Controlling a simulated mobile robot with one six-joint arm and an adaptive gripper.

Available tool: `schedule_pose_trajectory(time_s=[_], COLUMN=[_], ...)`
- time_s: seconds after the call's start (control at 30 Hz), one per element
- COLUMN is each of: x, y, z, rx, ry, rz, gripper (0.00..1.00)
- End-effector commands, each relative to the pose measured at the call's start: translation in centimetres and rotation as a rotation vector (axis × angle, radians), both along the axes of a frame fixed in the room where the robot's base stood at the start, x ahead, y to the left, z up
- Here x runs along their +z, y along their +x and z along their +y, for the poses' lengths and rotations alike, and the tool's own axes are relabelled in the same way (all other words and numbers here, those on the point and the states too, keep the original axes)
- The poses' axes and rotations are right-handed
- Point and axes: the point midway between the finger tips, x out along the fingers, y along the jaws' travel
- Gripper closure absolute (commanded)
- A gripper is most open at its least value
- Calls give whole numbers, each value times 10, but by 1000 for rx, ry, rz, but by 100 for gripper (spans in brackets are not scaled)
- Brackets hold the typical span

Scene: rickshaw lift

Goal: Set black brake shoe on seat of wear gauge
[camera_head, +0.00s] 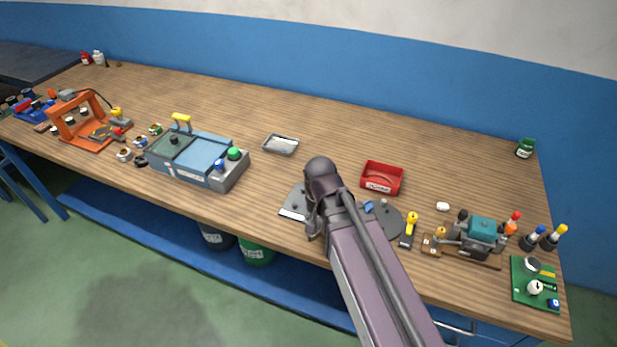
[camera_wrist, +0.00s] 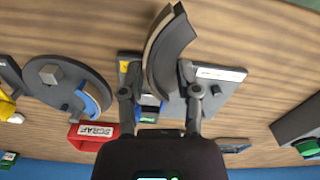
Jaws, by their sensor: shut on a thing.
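In the wrist view my gripper (camera_wrist: 160,93) is shut on the black brake shoe (camera_wrist: 172,48), a dark curved piece with a tan lining along one edge. Behind it is a grey plate with a white label, seemingly the wear gauge (camera_wrist: 222,90); the label is too small to read. The shoe and fingers hide the middle of the plate, so I cannot tell whether the shoe touches it. In the head view the plate (camera_head: 292,212) shows left of my arm, which hides the gripper tips and the shoe.
A grey disc (camera_wrist: 52,72) carries a blue curved shoe (camera_wrist: 90,102), right of my arm in the head view. A red scrap bin (camera_head: 382,178) stands behind it. A metal tray (camera_head: 281,145) and a blue-grey machine (camera_head: 195,160) lie left. Bare wood surrounds the tray.

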Motion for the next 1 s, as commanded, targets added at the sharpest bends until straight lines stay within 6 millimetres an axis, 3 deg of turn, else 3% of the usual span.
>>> schedule_pose_trajectory(time_s=[0.3,0.5,1.0], x=[24,33,33], y=[88,125,132], z=[21,29,30], rx=[-38,-59,-63], ry=[0,0,0], rz=[0,0,0], gripper=[100,100,100])
